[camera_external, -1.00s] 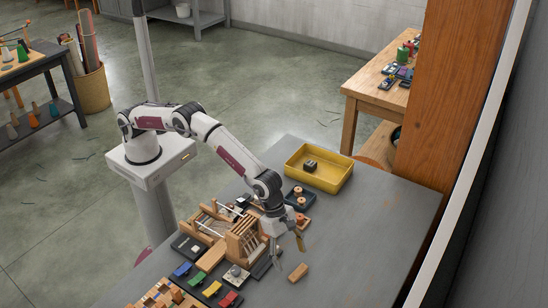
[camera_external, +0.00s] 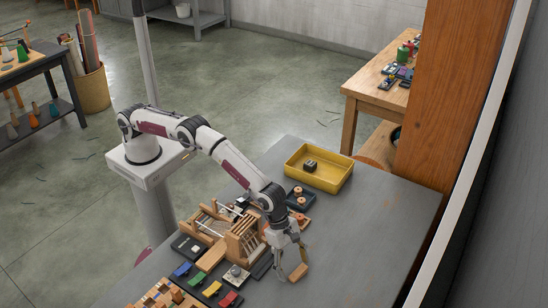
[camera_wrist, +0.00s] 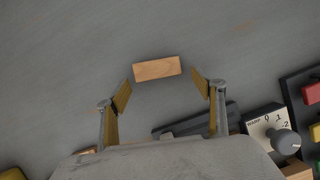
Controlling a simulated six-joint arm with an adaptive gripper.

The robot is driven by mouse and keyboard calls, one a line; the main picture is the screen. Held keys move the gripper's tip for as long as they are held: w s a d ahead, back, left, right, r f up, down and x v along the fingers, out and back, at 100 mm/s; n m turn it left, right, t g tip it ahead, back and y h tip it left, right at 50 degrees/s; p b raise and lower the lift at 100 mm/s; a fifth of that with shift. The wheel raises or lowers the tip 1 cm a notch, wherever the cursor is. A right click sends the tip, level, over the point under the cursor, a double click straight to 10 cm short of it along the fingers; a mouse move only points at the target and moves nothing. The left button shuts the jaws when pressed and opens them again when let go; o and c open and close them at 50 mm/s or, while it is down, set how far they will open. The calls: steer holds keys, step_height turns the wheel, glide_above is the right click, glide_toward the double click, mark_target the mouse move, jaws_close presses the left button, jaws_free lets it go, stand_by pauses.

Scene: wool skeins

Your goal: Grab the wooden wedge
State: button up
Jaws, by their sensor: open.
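The wooden wedge (camera_wrist: 157,68) is a small light-brown block lying on the grey table. In the wrist view it sits just ahead of my gripper (camera_wrist: 161,92), roughly centred between the two open fingertips. In the external view the wedge (camera_external: 299,272) shows at the right side of my gripper (camera_external: 290,275), partly covered by a finger. My gripper is open, empty and low over the table. I cannot tell whether a finger touches the wedge.
A wooden rack (camera_external: 243,240) stands left of my gripper. A dial box (camera_wrist: 270,130) marked "WARP" is at right in the wrist view. A yellow tray (camera_external: 325,178) holding a dark block stands farther back. The grey table (camera_external: 365,240) is clear to the right.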

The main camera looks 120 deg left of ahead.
mark_target(292, 271)
steer(key=c, duration=1)
steer(key=shift+r, duration=0.1)
step_height(292, 271, up, 10)
